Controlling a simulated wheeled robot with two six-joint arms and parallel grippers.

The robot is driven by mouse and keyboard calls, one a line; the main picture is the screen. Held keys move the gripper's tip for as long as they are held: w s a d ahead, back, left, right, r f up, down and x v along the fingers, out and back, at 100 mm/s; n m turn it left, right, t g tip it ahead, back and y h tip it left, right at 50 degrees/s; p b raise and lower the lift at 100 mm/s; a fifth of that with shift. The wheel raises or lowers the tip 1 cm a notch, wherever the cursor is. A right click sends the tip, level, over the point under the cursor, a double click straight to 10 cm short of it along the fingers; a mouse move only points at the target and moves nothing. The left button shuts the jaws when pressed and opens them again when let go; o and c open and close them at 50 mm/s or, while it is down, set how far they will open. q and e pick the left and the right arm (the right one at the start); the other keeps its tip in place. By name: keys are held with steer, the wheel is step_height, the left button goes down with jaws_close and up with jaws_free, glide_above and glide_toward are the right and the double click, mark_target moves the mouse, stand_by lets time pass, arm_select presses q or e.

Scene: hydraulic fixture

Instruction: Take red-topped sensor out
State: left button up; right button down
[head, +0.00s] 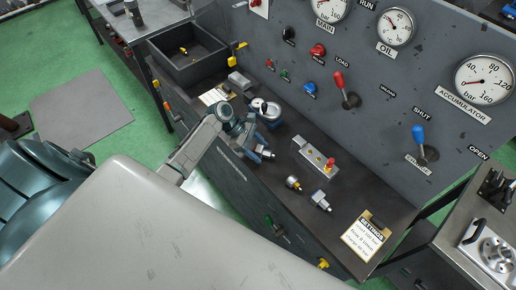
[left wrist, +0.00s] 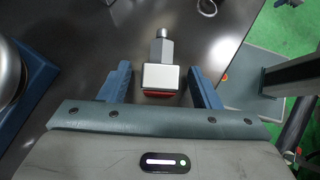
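A grey manifold block (head: 312,155) lies on the dark bench, and a red-topped part (head: 329,164) stands at its right end. My left gripper (head: 261,151) is low over the bench, left of the block. In the left wrist view its fingers (left wrist: 160,84) are open, with a sensor (left wrist: 158,77) lying between them. This sensor has a pale square body with a red edge, a hex fitting and a round tip. Gaps show on both sides, so it is not gripped. My right gripper is not in view.
A yellow-ended fitting (head: 293,183) and a silver fitting (head: 321,200) lie in front of the block. A round metal device with a blue base (head: 267,110) stands behind my gripper. A settings card (head: 366,235) lies at right. A dark bin (head: 188,52) is at left.

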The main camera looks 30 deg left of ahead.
arm_select(q)
steer(key=shift+a+r+b, duration=0.3)
steer(key=shift+a, duration=0.1)
steer(key=b+v, duration=0.2)
steer(key=v, duration=0.7)
steer(key=shift+a+r+b, duration=0.2)
steer(key=shift+r+b, duration=0.15)
steer(key=shift+s, duration=0.15)
